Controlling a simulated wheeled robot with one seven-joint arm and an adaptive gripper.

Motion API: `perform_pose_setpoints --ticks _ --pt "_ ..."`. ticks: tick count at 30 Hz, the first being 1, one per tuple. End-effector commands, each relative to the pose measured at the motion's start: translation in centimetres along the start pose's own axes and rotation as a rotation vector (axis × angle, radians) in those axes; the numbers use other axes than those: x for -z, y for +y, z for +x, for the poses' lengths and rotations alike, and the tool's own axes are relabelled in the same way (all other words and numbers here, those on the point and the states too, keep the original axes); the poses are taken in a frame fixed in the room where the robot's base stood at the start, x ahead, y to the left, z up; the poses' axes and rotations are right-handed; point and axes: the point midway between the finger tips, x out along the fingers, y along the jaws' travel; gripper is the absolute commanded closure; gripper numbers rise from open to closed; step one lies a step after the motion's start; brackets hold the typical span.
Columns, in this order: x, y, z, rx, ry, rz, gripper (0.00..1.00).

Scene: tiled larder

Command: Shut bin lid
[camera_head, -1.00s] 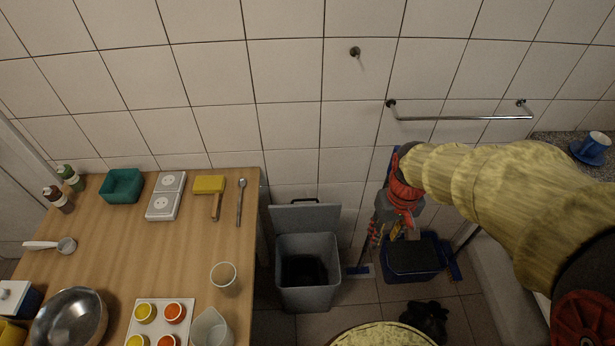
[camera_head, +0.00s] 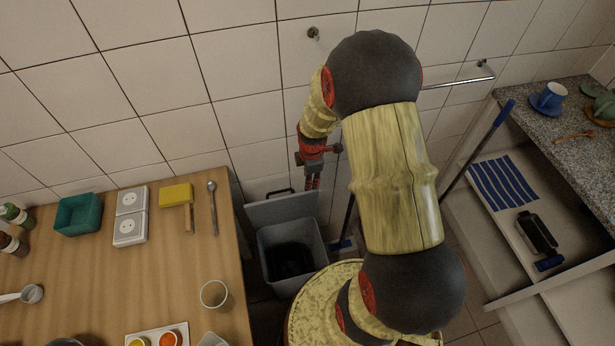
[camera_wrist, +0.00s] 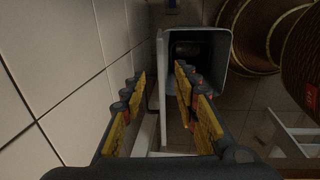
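The grey bin (camera_head: 268,240) stands on the floor between the wooden table and my base, its mouth open and dark inside. Its lid (camera_head: 275,210) stands upright at the back of the bin near the wall, with a dark handle on its top edge. My gripper (camera_head: 313,184) points down at the lid's right end. In the wrist view, my gripper (camera_wrist: 160,98) has its fingers spread apart. The lid (camera_wrist: 161,75) shows there edge-on as a pale strip between the fingers; I cannot tell whether they touch it. The bin (camera_wrist: 222,66) opens just beyond the right finger.
The wooden table (camera_head: 95,275) at left holds a teal box (camera_head: 78,215), a yellow sponge-like block (camera_head: 176,195) and cups. A wall rail (camera_head: 460,82) and a blue-tipped pole (camera_head: 478,150) are at right. A stone counter (camera_head: 560,135) holds a blue cup (camera_head: 550,96).

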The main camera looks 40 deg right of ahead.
Motion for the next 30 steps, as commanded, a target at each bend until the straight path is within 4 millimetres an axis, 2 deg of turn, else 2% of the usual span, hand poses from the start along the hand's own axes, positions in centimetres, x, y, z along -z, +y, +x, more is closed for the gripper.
perform_pose_setpoints --ticks 30 --pt "0.0 -0.1 10.3 0.002 0.000 0.003 0.70"
